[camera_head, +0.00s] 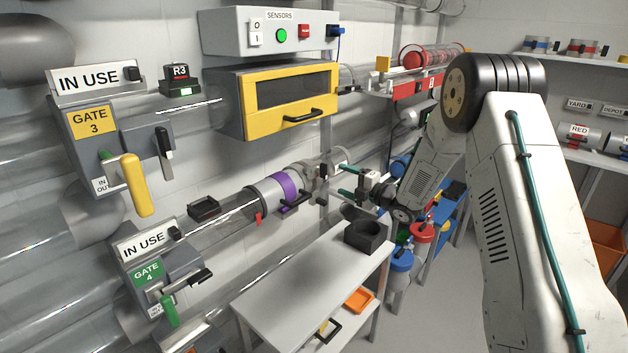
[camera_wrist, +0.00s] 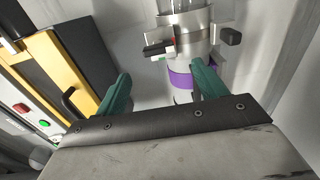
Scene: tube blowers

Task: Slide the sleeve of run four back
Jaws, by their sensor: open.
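Run four is the clear tube (camera_head: 232,217) leading right from the gate 4 box (camera_head: 160,272). A metal sleeve with a purple band (camera_head: 284,187) sits around it, with a black handle (camera_head: 295,201) and a small red tab at its lower left end. Another metal collar (camera_head: 322,168) with dark fittings lies to its right. My gripper (camera_head: 343,180) is open and empty, its green fingers apart, right of the purple band. In the wrist view my gripper (camera_wrist: 162,71) shows the purple band (camera_wrist: 181,77) near the right finger, which partly hides it. I cannot tell whether they touch.
A yellow-framed cabinet (camera_head: 290,98) hangs above the run, under the sensors box (camera_head: 275,31). A white table (camera_head: 290,290) stands below, bearing a black open box (camera_head: 364,236). A black tray (camera_head: 203,208) sits above the clear tube. Blue and red canisters stand behind the table.

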